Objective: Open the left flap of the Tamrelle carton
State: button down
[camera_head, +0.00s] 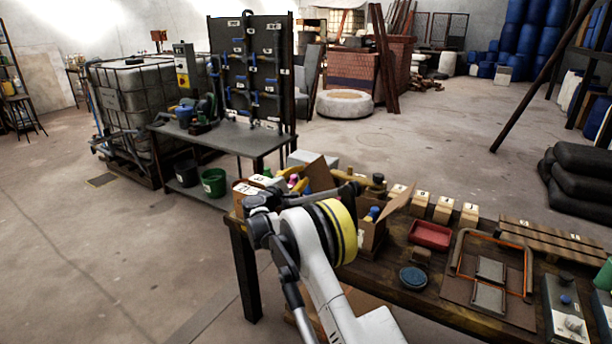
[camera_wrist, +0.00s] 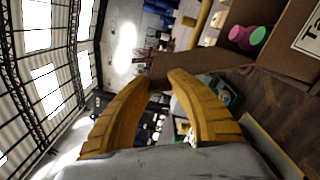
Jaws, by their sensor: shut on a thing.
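The Tamrelle carton (camera_wrist: 285,46) is brown cardboard and shows at the upper right of the wrist view, with part of a label starting "Ta". A brown flap (camera_wrist: 205,63) reaches out from it toward my gripper (camera_wrist: 163,77). My gripper's curved yellow fingers are closed with their tips at the end of this flap. In the head view the carton (camera_head: 373,241) stands on the wooden bench behind my arm, one flap (camera_head: 398,203) tilted out to the right and another raised at the back. My arm hides the carton's left part there.
Pink and green capped bottles (camera_wrist: 250,37) are at the carton's opening. On the bench (camera_head: 390,282) to the right are a red tray (camera_head: 430,235), small wooden blocks (camera_head: 443,209), a dark round dish (camera_head: 413,278) and an orange-edged frame (camera_head: 460,262). Open floor lies left of the bench.

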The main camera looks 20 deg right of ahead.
jog(key=shift+w+a+f+n, duration=0.3)
jog(key=shift+w+f+n, duration=0.05)
jog(key=shift+n, duration=0.15)
jog(key=c, duration=1.4)
grip_release()
jog(key=shift+a, duration=0.15)
jog(key=v, duration=1.1)
jog(key=shift+s+a, duration=0.25)
jog(key=shift+s, duration=0.1)
